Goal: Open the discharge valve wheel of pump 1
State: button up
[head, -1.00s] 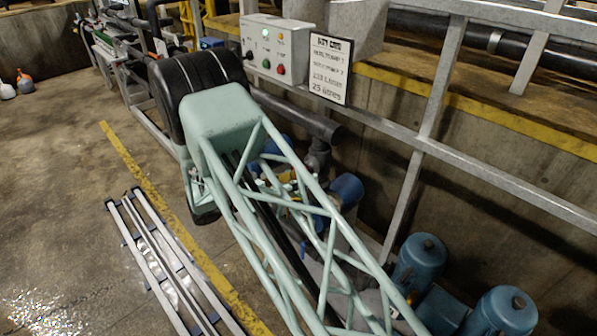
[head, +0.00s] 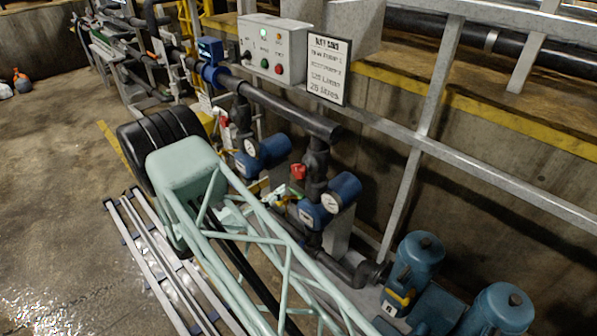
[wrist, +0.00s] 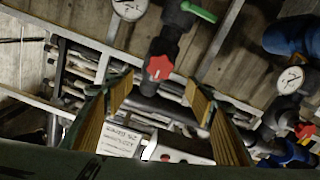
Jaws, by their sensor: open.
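In the wrist view, my gripper (wrist: 160,82) is open, with one finger on each side of the picture. A red valve wheel (wrist: 158,67) on a dark vertical pipe shows between the fingertips; they look apart from it. A second red wheel (wrist: 305,130) is at the right edge. In the head view, one red wheel (head: 298,171) sits by the nearer dark riser and another red wheel (head: 222,117) stands farther back. I cannot tell from the pictures which wheel belongs to pump 1.
Pressure gauges (head: 331,203) and blue housings stand close to the risers. A green lever (wrist: 198,10) is near the wheel. A control box (head: 272,48) and a sign (head: 329,68) hang on the rail. Metal rails (head: 165,262) lie on the floor.

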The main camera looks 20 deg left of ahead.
aim_at(296, 172)
jog(key=shift+w, duration=0.1)
jog(key=shift+p+x, duration=0.6)
jog(key=shift+x, duration=6.25)
jog(key=shift+d, duration=0.15)
jog(key=shift+c, duration=0.4)
jog(key=c, duration=0.8)
